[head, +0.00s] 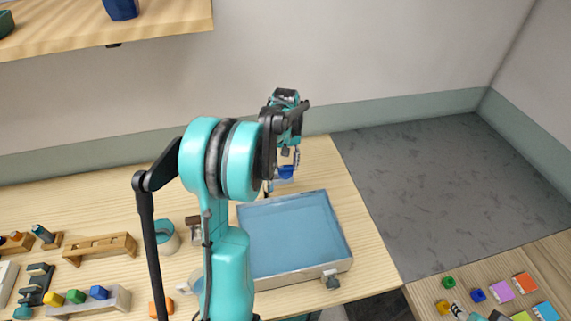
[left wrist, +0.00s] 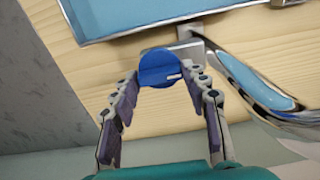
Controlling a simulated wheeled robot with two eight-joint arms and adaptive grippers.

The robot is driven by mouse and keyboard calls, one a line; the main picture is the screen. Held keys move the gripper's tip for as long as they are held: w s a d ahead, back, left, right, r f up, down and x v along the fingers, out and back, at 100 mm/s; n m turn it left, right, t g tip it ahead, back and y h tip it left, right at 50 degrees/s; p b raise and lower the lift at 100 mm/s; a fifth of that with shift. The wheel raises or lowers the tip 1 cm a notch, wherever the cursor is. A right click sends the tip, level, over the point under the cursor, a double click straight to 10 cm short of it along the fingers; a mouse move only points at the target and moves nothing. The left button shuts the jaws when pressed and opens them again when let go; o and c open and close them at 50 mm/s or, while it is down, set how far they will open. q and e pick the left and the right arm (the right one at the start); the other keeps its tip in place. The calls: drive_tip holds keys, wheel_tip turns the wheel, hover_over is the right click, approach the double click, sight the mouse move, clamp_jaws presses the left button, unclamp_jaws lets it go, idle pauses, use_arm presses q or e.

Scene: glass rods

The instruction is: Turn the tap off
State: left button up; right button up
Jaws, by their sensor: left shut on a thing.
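The tap has a round blue knob (left wrist: 158,68) with a small pale mark, seen in the left wrist view. Its curved chrome spout (left wrist: 236,70) lies to the right of the knob there. In the head view the blue knob (head: 286,173) shows just below my left gripper (head: 287,160), behind the far edge of the basin (head: 351,262). My left gripper (left wrist: 161,82) is shut on the knob, one finger at each side of it. My left arm hides part of the basin and most of the tap in the head view. My right gripper is not seen.
A cup (head: 167,238) stands left of the basin. Wooden racks (head: 100,247) and coloured blocks (head: 75,297) are on the table's left. Another table (head: 420,292) with coloured pieces is at lower right. A shelf (head: 150,26) hangs at upper left.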

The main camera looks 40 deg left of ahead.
use_arm(q)
drive_tip(key=o, duration=1.2)
drive_tip(key=shift+c, duration=0.2)
wheel_tip(320, 180, up, 12)
